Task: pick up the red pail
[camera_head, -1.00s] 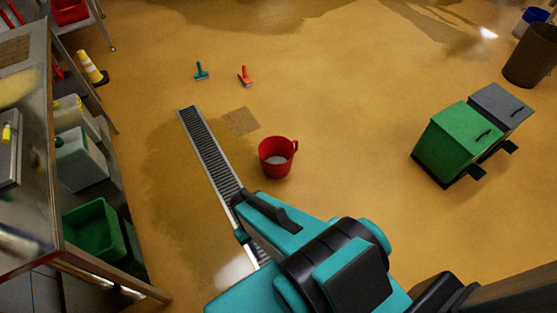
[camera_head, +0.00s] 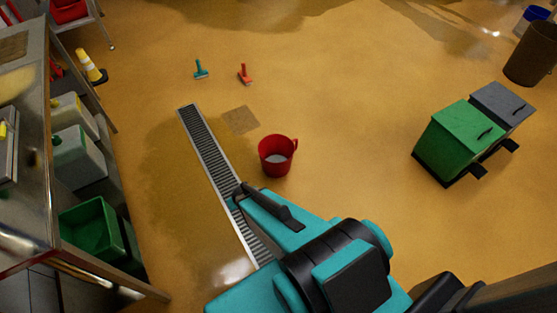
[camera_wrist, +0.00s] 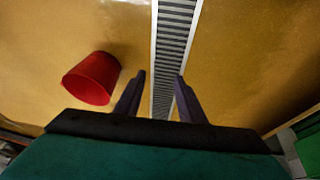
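The red pail (camera_head: 276,158) stands upright on the yellow floor, just right of the drain grate in the head view, with its handle on its right side. Something pale shows inside it. In the wrist view the red pail (camera_wrist: 92,78) is at the left, apart from my gripper. My gripper (camera_wrist: 161,78) is open, with its two dark fingers spread and only the floor and grate showing between them. In the head view my teal arm covers the lower middle, and the fingertips are hard to make out there.
A drain grate (camera_head: 207,148) runs along the floor. A steel table (camera_head: 40,190) with containers beneath stands at left. A green bin (camera_head: 452,140) and grey bin (camera_head: 500,103) stand at right. Two small floor tools (camera_head: 201,69) lie at the back. Floor around the pail is clear.

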